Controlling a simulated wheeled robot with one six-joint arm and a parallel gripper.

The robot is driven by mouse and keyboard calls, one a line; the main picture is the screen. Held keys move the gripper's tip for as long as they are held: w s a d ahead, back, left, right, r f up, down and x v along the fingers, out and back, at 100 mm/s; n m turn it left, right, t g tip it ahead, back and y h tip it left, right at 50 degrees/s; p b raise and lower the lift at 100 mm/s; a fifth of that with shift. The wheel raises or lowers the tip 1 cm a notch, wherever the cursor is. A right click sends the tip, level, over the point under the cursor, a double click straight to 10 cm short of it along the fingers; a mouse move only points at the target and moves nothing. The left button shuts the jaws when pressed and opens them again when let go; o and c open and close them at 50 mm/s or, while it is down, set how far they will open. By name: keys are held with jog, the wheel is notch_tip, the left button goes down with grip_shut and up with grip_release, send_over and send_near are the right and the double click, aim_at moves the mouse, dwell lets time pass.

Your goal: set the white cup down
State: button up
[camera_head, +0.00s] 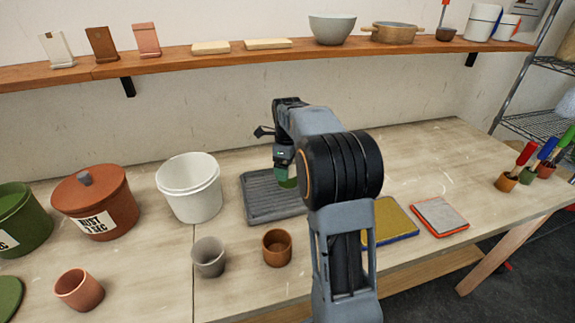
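A white, bucket-like container (189,190) stands upright on the table, left of the grey ribbed tray (256,208). It is the nearest match to a white cup on the table. My gripper (286,172) points down over the tray, partly hidden by my arm. A small green thing (289,183) shows at its lower end; I cannot tell whether it is held or stands on the tray. The fingers are too small and hidden to read. No white cup shows in my gripper. A grey cup (209,257) and a brown cup (277,248) stand in front of the tray.
A rust-coloured lidded pot (92,195), a green pot (20,220) and a terracotta cup (78,290) stand at left. A yellow-topped pad (392,220) and a red-edged pad (439,217) lie right of my arm. Small pots with coloured handles stand far right. A shelf (190,58) runs above the table.

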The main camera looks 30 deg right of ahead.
notch_tip(320, 180, up, 12)
jog(key=p, duration=0.1)
jog(key=s+a+f+n+t, duration=0.1)
jog(key=s+a+f+n, duration=0.2)
jog(key=s+n, duration=0.4)
jog(key=s+a+f+n+t, duration=0.1)
jog(key=s+a+f+n, duration=0.3)
jog(key=n, duration=0.7)
jog(key=s+a+f+n+t, duration=0.1)
jog(key=s+a+f+n, duration=0.3)
jog(key=s+n, duration=0.5)
jog(key=s+a, duration=0.1)
jog(key=a, duration=0.1)
jog(key=shift+s+a+n+t, duration=0.3)
jog(key=shift+s+a, duration=0.05)
jog(key=shift+s, duration=0.05)
